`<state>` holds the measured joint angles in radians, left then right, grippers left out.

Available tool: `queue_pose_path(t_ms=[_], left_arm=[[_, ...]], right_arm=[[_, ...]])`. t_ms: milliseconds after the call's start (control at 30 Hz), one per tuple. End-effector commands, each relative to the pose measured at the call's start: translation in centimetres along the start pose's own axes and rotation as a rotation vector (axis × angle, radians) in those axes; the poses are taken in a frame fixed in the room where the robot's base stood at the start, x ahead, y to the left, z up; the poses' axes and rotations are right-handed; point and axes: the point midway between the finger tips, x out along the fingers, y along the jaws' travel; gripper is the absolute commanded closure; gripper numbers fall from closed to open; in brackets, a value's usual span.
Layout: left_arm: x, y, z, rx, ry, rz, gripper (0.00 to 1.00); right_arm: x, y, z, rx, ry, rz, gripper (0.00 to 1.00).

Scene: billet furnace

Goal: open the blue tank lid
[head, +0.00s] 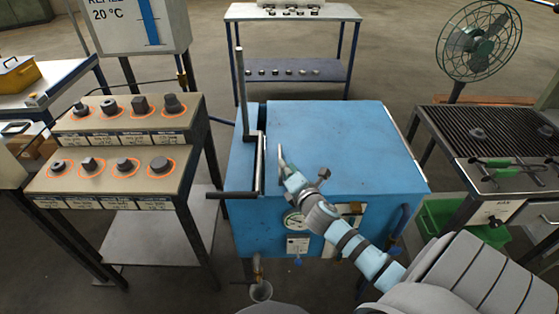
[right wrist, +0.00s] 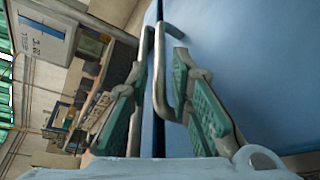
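The blue tank (head: 310,222) stands in the middle of the head view. Its flat blue lid (head: 340,140) lies level on top and looks closed. A thin grey handle (right wrist: 160,80) shows in the right wrist view beside the blue surface. My right gripper (head: 281,156) is over the left part of the lid, close to its left edge. In the right wrist view its two green-padded fingers (right wrist: 163,75) are apart, with the handle between them. I cannot tell whether either finger touches the handle. My left gripper is not in view.
An upright grey post (head: 241,90) and a dark horizontal bar (head: 235,195) are at the tank's left side. A stand of knobs (head: 115,150) is at left. A grill table (head: 480,140) and a green fan (head: 480,42) are at right. A shelf table (head: 295,70) stands behind.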

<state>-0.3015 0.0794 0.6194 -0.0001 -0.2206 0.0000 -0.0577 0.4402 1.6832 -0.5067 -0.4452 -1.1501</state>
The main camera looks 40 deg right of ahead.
Motion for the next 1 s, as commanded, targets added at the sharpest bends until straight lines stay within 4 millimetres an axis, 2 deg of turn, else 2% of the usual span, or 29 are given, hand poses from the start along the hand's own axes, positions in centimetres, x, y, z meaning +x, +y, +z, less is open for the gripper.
queue_pose_path(t_ms=[200, 400, 667, 800, 1000], left_arm=[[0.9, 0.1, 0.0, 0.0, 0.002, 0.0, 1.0], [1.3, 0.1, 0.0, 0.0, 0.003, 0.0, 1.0], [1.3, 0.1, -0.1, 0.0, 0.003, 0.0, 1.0], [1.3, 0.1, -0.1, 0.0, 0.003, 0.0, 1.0], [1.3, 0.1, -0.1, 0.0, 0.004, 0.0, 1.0]], right_arm=[[4.3, -0.1, -0.1, 0.004, -0.001, -0.001, 0.8], [6.2, 0.0, -0.1, 0.004, 0.0, 0.0, 0.8], [6.4, 0.0, -0.1, 0.004, 0.001, -0.001, 0.8], [6.4, 0.0, -0.1, 0.004, 0.001, -0.001, 0.99], [6.4, 0.0, -0.1, 0.004, 0.001, -0.001, 1.0]])
